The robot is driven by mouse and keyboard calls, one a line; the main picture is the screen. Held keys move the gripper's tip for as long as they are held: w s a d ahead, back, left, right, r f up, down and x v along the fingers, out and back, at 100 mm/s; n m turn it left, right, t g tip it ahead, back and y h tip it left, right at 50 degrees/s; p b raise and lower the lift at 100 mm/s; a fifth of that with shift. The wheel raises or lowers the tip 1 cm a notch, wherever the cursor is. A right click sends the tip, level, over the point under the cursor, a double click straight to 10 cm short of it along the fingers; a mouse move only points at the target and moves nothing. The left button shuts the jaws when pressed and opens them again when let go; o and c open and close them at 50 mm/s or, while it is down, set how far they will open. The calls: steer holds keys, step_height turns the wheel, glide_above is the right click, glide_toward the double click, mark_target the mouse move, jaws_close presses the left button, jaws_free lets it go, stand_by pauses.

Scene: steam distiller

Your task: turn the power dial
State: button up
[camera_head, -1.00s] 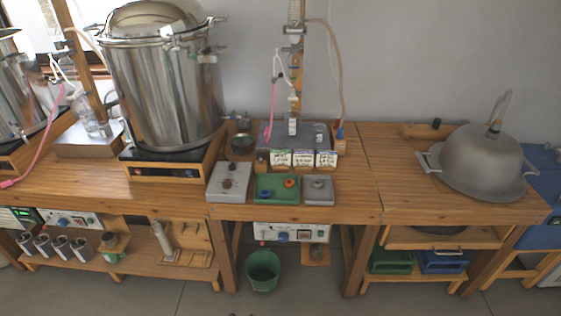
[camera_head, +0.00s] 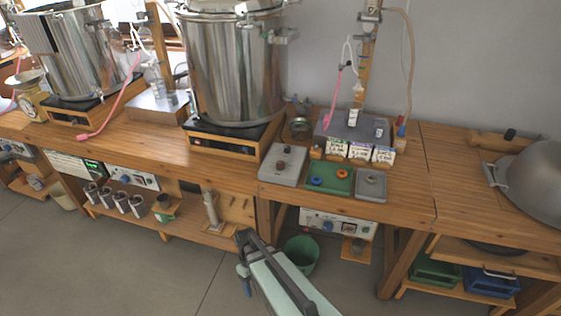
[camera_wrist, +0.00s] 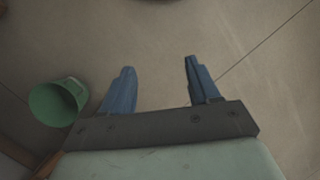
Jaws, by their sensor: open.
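No readable label tells which dial is the power dial. My gripper's blue fingers (camera_wrist: 158,66) are wide apart and empty above the floor in the wrist view. In the head view my gripper (camera_head: 246,283) is low, in front of the benches and apart from every dial; one finger is mostly hidden.
A green bucket (camera_head: 300,255) stands on the floor right of my gripper. Floor at the lower left is clear.

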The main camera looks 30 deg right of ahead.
steer(key=w+d+r+n+t, duration=0.2)
steer(key=w+d+r, duration=0.1)
steer(key=w+r, duration=0.85)
steer(key=w+d+r+n+t, duration=0.1)
steer(key=w+d+r+n, duration=0.15)
steer(key=w+r, duration=0.9)
step_height(320, 180, up, 22)
steer(key=n+t+h, duration=0.1)
glide_above(280, 163)
step_height(280, 163, down, 14)
steer(key=shift+w+d+r, duration=0.1)
steer(key=shift+r, duration=0.1)
steer(key=c, duration=1)
